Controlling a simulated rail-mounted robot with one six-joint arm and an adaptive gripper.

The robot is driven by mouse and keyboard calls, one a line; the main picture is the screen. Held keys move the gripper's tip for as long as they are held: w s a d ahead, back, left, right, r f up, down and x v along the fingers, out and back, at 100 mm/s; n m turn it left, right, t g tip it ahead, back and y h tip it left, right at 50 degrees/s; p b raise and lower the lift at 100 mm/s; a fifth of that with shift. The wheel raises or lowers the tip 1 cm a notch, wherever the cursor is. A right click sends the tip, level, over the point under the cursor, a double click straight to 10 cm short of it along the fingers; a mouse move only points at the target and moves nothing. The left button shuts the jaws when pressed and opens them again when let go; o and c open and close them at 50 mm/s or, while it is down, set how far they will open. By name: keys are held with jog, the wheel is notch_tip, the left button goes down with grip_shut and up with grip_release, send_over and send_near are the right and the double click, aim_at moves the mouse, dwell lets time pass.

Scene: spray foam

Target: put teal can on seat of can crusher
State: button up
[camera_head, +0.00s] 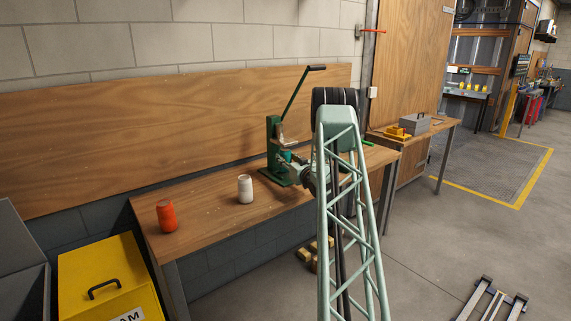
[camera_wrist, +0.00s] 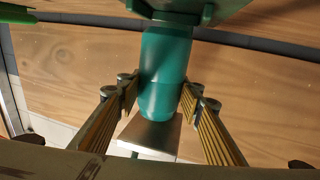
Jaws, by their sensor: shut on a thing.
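The teal can (camera_wrist: 165,72) is between the two ribbed yellow-brown fingers of my gripper (camera_wrist: 158,100), which is shut on it. In the wrist view its upper end in the picture meets or overlaps a green part of the can crusher (camera_wrist: 195,8). Its other end is near a grey metal plate (camera_wrist: 150,134); I cannot tell whether they touch. In the head view the green can crusher (camera_head: 273,145) stands on the workbench with its lever raised. My gripper (camera_head: 296,162) reaches in from the right, and a little of the teal can (camera_head: 287,156) shows inside the crusher.
A white can (camera_head: 245,189) and an orange-red can (camera_head: 166,216) stand upright on the wooden workbench (camera_head: 205,205), left of the crusher. A wooden backboard (camera_head: 150,130) runs behind it. A yellow bin (camera_head: 100,275) stands at the lower left.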

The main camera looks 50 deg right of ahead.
jog(key=shift+f, duration=1.3)
jog(key=shift+f+b, duration=0.15)
jog(key=shift+b, duration=0.25)
jog(key=o, duration=0.7)
jog(key=shift+r, duration=0.2)
jog(key=shift+p+v, duration=0.95)
jog(key=shift+v, duration=5.05)
jog(key=shift+f, duration=0.1)
jog(key=shift+a, duration=0.1)
